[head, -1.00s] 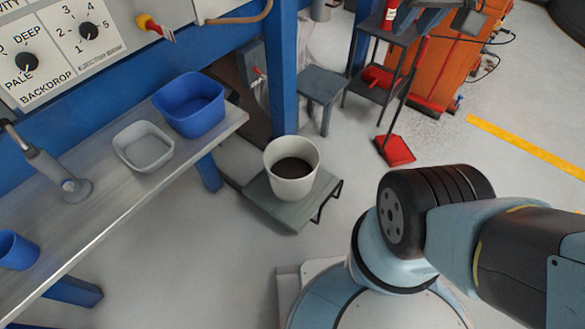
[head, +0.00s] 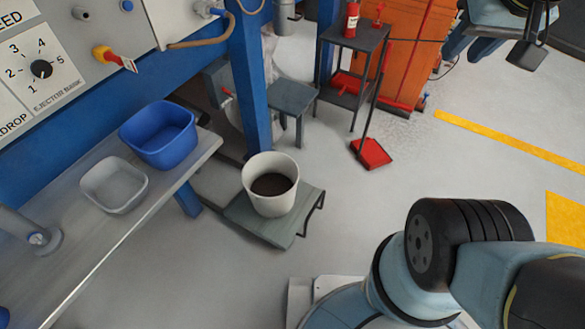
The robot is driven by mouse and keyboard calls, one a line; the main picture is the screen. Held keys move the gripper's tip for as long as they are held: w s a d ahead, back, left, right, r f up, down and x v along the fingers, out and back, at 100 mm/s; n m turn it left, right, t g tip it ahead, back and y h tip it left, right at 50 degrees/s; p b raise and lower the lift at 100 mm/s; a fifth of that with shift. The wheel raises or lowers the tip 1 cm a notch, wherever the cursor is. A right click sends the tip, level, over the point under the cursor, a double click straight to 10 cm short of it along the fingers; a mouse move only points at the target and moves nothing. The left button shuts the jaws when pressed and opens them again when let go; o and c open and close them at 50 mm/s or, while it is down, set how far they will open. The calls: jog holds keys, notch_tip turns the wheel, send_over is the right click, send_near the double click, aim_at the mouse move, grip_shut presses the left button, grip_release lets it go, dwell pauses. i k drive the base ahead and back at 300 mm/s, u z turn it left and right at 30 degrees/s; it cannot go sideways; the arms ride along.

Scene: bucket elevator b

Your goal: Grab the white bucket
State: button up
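The white bucket (head: 271,207) stands upright on a low grey platform (head: 262,236) on the floor, near the centre of the head view. It is open at the top and has something dark inside. The end of my arm, with what looks like my gripper (head: 530,47), shows only in part at the top right corner, cut off by the frame edge. It is well away from the bucket. Whether its fingers are open or shut cannot be seen.
A metal bench at the left carries a blue tub (head: 160,150) and a grey tray (head: 115,206). A blue post (head: 252,90) rises just behind the bucket. A grey stool (head: 292,98) and a red dustpan (head: 371,154) stand beyond. Floor right of the platform is clear.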

aim_at(269, 179)
jog(key=u, duration=0.8)
jog(key=i, duration=0.1)
jog(key=z, duration=2.5)
jog(key=k, duration=1.25)
jog(key=u, duration=1.9)
jog(key=i, duration=1)
